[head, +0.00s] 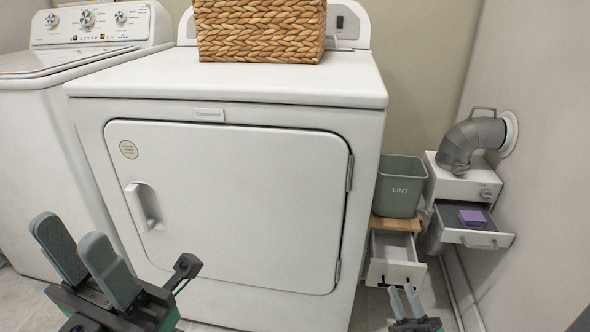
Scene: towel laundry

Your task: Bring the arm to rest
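My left gripper (78,252) is at the lower left, in front of the white dryer (230,85). Its two grey fingers point up and stand apart, with nothing between them. My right gripper (402,290) is at the bottom right, in front of the small open lower drawer (392,272). Its fingers also point up with a narrow gap and nothing visible between them. Only the ends of both arms show. The dryer's door (235,200) is closed, with its handle (144,206) on the left side.
A washer (45,150) stands at the left. A woven basket (260,32) sits on the dryer. A green lint bin (401,186) stands on a wooden top at the right. Beside it, an open drawer (478,238) holds a purple box (473,217), below a grey duct (472,140).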

